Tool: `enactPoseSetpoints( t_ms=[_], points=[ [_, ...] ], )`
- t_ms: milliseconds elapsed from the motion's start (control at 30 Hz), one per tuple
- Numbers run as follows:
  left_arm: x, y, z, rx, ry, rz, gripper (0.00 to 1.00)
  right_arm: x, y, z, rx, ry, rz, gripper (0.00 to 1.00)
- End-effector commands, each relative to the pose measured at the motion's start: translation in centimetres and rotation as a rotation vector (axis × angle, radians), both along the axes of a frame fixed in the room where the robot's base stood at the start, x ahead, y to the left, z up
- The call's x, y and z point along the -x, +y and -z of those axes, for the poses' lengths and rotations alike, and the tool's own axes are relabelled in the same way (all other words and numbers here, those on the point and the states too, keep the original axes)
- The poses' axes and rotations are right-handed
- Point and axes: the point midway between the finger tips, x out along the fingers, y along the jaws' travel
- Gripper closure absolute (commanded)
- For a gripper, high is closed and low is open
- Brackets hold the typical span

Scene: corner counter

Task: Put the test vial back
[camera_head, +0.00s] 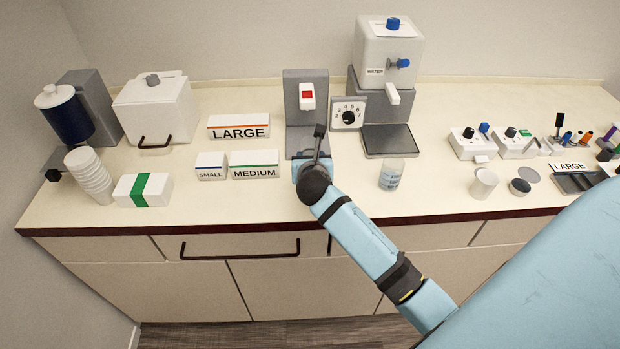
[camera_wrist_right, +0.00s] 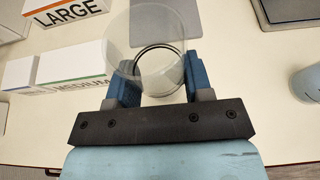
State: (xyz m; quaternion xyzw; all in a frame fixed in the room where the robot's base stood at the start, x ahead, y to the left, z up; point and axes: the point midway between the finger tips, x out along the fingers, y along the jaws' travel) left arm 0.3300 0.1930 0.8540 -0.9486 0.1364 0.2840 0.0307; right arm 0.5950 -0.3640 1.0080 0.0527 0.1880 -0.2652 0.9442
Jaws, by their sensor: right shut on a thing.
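My right gripper (camera_head: 309,165) is over the counter, in front of the grey stand with the red button. In the wrist view the blue fingers (camera_wrist_right: 158,88) are shut on a clear, round, see-through vessel (camera_wrist_right: 145,28). I see it from above as overlapping rings and cannot tell whether it is the test vial. In the head view my wrist hides most of it. Small vial-like pieces with coloured tops stand at the far right, among them an orange one (camera_head: 586,137) and a purple one (camera_head: 609,133). My left gripper is not in view.
A clear labelled cup (camera_head: 391,175) stands right of my gripper, before the water dispenser (camera_head: 388,50). SMALL (camera_head: 211,172), MEDIUM (camera_head: 254,171) and LARGE (camera_head: 238,131) boxes stand to its left. White instruments (camera_head: 470,142) and a white cup (camera_head: 483,184) are at right. The front counter strip is mostly clear.

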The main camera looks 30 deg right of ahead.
Motion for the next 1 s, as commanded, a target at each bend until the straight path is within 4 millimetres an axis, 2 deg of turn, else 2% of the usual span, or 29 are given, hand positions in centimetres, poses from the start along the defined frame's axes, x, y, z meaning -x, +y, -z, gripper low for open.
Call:
enactPoseSetpoints(
  t_ms=[33,267,533,933,967,1000],
  points=[
    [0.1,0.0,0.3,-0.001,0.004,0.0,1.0,0.1,0.0,1.1,-0.002,0.004,0.001,0.84],
    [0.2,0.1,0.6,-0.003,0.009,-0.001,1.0,0.0,0.0,2.8,-0.001,0.0,0.0,0.84],
    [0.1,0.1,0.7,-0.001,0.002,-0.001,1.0,0.0,0.0,6.4,-0.001,0.002,0.001,0.84],
    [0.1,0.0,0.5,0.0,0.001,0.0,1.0,0.0,0.0,7.0,0.0,0.0,-0.001,0.84],
    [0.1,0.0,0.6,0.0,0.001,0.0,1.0,0.0,0.0,7.0,0.0,0.0,0.0,0.49],
    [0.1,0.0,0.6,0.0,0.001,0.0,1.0,0.0,0.0,7.0,0.0,0.0,-0.001,0.4]
  ],
)
